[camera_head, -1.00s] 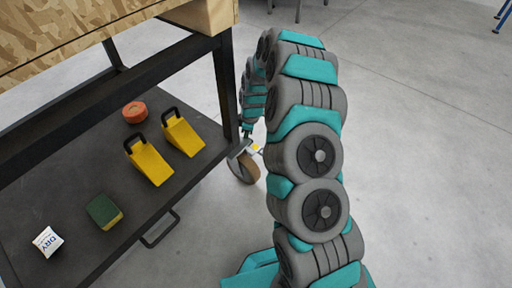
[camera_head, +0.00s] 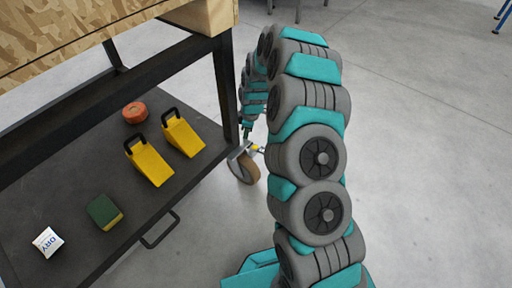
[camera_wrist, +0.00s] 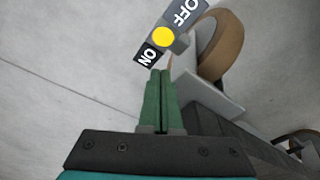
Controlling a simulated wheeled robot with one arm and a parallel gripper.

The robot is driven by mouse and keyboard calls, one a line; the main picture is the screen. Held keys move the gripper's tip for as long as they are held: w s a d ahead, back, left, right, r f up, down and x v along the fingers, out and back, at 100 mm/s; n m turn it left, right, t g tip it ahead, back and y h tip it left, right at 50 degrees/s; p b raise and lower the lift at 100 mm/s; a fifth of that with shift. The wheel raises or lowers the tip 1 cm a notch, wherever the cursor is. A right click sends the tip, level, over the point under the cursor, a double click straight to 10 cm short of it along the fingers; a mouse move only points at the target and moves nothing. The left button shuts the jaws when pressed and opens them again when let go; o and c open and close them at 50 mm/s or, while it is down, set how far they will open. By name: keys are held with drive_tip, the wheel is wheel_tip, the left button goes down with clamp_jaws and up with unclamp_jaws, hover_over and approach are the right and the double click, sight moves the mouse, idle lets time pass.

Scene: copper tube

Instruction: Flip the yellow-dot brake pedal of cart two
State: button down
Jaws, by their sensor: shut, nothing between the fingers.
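The brake pedal (camera_wrist: 170,32) shows in the wrist view, with a yellow dot (camera_wrist: 163,37) at its middle, a dark ON end (camera_wrist: 146,57) at lower left and a grey OFF end (camera_wrist: 186,12) at upper right. My gripper (camera_wrist: 161,72) is shut and empty. In that picture its tips lie just below the ON end; whether they touch it I cannot tell. The caster wheel (camera_head: 244,168) stands under the cart's corner in the head view and shows in the wrist view (camera_wrist: 222,45). My arm hides part of the pedal's surroundings in the head view.
The cart's dark lower shelf (camera_head: 60,180) holds two yellow wedges (camera_head: 150,163), an orange roll (camera_head: 135,112), a green sponge (camera_head: 104,212) and a white packet (camera_head: 47,241). A black leg (camera_head: 226,85) rises above the caster. Open concrete floor lies to the right.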

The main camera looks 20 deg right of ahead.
wheel_tip(320, 180, up, 5)
drive_tip(key=shift+f+p, duration=0.15)
drive_tip(key=shift+p, duration=0.15)
idle(0.7)
